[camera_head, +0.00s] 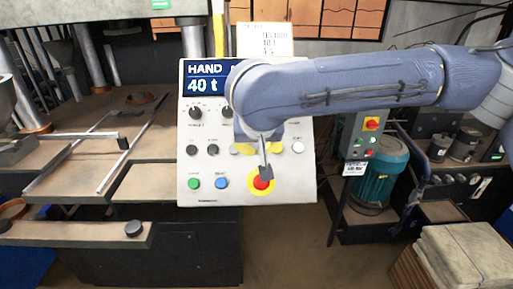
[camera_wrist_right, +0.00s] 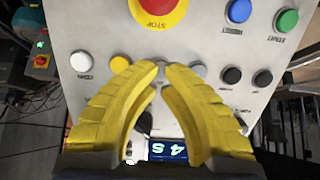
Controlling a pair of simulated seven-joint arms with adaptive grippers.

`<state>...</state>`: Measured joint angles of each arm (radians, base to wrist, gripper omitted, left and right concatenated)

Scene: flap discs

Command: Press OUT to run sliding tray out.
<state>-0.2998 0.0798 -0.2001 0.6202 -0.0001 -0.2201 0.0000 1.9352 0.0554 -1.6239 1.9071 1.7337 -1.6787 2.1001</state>
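The control panel (camera_head: 220,185) stands upright in the middle of the head view. My right gripper (camera_wrist_right: 167,67) is in front of it, with its yellow fingertips together and nothing between them. In the right wrist view the panel appears upside down. The fingertips are by a pale grey button (camera_wrist_right: 198,70), between the yellow button (camera_wrist_right: 120,64) and a black button (camera_wrist_right: 232,75). A white button (camera_wrist_right: 82,61) is beyond the yellow one. I cannot tell contact, and cannot make out an OUT label. A flat bench with metal rails (camera_head: 68,158) is at left; which part is the tray is unclear.
The red STOP button (camera_wrist_right: 157,8) on its yellow ring lies close to the fingertips. Blue (camera_wrist_right: 240,10) and green (camera_wrist_right: 287,20) buttons share its row. A smaller control box (camera_head: 361,135) and a teal motor (camera_head: 375,175) stand right of the panel.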

